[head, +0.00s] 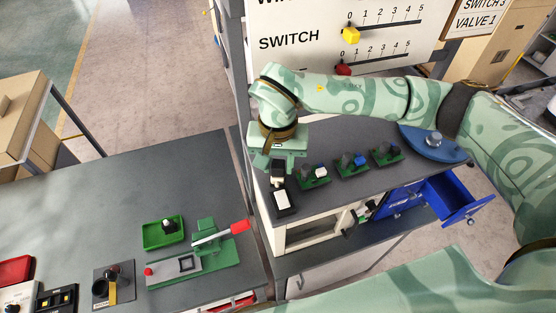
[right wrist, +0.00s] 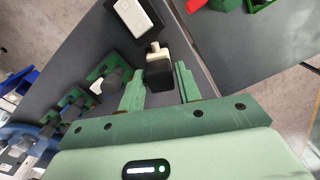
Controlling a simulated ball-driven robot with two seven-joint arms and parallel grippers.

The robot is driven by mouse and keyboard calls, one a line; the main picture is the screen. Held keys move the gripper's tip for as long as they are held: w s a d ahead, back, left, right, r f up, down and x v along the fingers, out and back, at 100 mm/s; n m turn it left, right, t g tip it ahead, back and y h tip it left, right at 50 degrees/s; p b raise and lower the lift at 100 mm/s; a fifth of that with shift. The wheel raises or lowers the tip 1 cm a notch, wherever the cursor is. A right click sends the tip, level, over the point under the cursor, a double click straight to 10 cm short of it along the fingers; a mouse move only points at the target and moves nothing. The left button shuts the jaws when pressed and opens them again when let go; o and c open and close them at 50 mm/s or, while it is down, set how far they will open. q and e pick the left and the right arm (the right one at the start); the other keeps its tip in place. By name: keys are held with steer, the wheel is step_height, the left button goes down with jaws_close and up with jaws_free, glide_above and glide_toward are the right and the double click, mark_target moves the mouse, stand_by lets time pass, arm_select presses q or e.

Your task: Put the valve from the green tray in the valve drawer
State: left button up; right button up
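The green tray (head: 163,235) lies on the left grey table, with a small dark grey and white part (head: 168,225), apparently the valve, standing in it. A blue drawer (head: 455,198) at the right stands pulled out; I cannot read a label on it. My right gripper (head: 278,165) is far from the tray, over the left end of the right-hand worktop. In the right wrist view its fingers (right wrist: 161,86) are apart, with a black and white block (right wrist: 158,62) between them and narrow gaps at its sides. My left gripper is not in view.
A white-topped black block (head: 282,201) sits at the worktop edge. Several green holders (head: 352,165) with grey parts stand behind. A green fixture with a red-handled lever (head: 218,236) is beside the tray. A gap separates the tables. A switch board (head: 340,30) stands behind.

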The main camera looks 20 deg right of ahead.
steer(key=shift+o, duration=0.9)
steer(key=shift+r, duration=0.1)
